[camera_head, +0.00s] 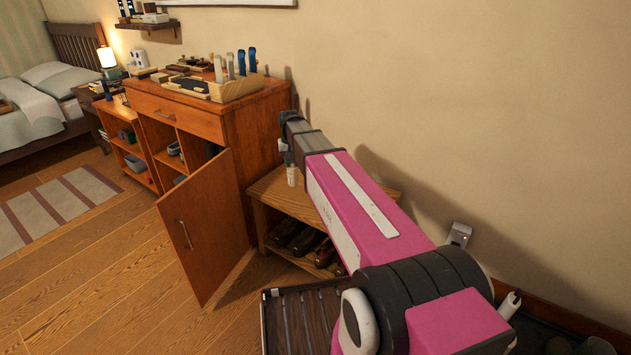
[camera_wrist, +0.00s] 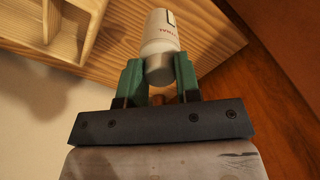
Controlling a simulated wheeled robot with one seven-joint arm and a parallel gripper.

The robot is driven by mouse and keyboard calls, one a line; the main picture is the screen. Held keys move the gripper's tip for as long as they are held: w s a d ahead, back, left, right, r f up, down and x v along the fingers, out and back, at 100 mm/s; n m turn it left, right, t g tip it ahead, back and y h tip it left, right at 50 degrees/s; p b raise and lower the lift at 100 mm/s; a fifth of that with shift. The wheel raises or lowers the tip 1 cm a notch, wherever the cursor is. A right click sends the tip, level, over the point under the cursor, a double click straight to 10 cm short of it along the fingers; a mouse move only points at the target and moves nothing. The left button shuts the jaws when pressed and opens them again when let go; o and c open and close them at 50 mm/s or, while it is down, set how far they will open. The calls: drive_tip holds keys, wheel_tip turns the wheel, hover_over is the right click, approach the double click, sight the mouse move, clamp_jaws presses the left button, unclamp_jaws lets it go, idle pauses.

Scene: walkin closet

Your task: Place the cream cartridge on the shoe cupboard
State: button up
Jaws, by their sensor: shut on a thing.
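The cream cartridge (camera_wrist: 160,32) is a white cylinder with dark and red print and a metallic end. In the wrist view my gripper (camera_wrist: 159,78) has its two green fingers shut on the metallic end. In the head view the cartridge (camera_head: 292,176) hangs upright below my gripper (camera_head: 287,152), over the left part of the shoe cupboard (camera_head: 272,188). The shoe cupboard is a low wooden unit with dark shoes inside; my arm hides much of its top. I cannot tell whether the cartridge touches the top.
A tall orange-brown cabinet (camera_head: 256,125) stands left of the shoe cupboard, its door (camera_head: 207,225) swung open. A wooden holder (camera_head: 238,88) with several upright items is on it. A dark slatted rack (camera_head: 300,318) lies in front. A wall socket (camera_head: 459,234) is at right.

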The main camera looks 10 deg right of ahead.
drive_tip(key=w+d+f, duration=0.4)
drive_tip(key=d+f, duration=0.4)
drive_tip(key=f, duration=0.1)
drive_tip(key=shift+d+f, duration=0.15)
drive_tip(key=shift+f, duration=0.05)
drive_tip(key=shift+f, duration=0.1)
drive_tip(key=o, duration=0.8)
drive_tip(key=shift+c, duration=0.2)
